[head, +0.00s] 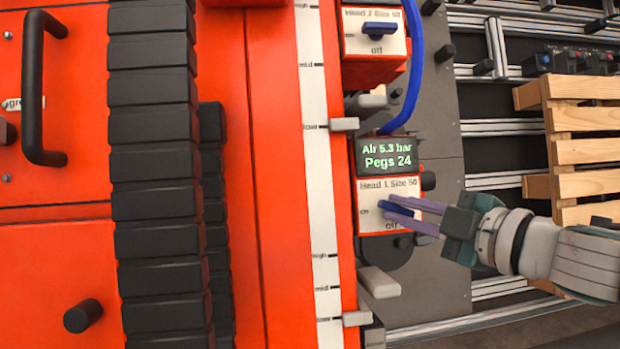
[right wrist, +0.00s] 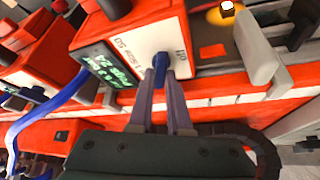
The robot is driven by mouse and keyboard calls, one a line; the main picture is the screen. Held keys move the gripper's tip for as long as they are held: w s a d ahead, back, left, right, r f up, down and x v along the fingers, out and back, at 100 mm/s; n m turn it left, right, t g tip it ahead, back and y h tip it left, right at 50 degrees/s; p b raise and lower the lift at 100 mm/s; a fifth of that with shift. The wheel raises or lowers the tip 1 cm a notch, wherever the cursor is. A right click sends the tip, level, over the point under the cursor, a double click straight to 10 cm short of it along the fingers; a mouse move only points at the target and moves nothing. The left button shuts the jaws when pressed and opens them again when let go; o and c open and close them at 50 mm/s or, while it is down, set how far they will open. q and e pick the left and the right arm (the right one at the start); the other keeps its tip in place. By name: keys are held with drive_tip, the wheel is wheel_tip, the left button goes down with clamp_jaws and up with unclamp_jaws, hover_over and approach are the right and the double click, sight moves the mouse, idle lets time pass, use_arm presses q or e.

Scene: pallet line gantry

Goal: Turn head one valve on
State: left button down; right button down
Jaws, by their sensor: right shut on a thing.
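The head one unit is a red box with a white label plate (head: 373,189) reading "Head 1 Size 50", with "on" at left and "off" below. Its blue valve handle (right wrist: 160,66) shows between my fingers in the right wrist view. My right gripper (head: 396,213) reaches in from the right and is shut on this handle, its purple fingers on either side. In the head view the fingers partly hide the handle, so its exact angle is hard to tell. My left gripper is not in view.
Above is a display (head: 386,158) reading "Air 5.3 bar, Pegs 24". The head 2 unit has a blue handle (head: 379,28) lying horizontal. A blue hose (head: 413,70) runs between them. A grey lever (head: 380,282) sits below the box. A wooden pallet (head: 585,150) stands at right.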

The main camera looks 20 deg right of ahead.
drive_tip(key=n+p, duration=0.1)
drive_tip(key=n+g+p, duration=0.2)
drive_tip(key=n, duration=0.1)
drive_tip(key=shift+d+r+y+p, duration=0.1)
drive_tip(key=shift+r+y+p, duration=0.15)
drive_tip(key=shift+y+p, duration=0.1)
drive_tip(key=shift+f+n+p, duration=0.1)
drive_tip(key=shift+n+p, duration=0.2)
drive_tip(key=shift+n, duration=0.2)
drive_tip(key=shift+f, duration=0.1)
drive_tip(key=c, duration=0.9)
unclamp_jaws()
drive_tip(key=shift+o, duration=0.2)
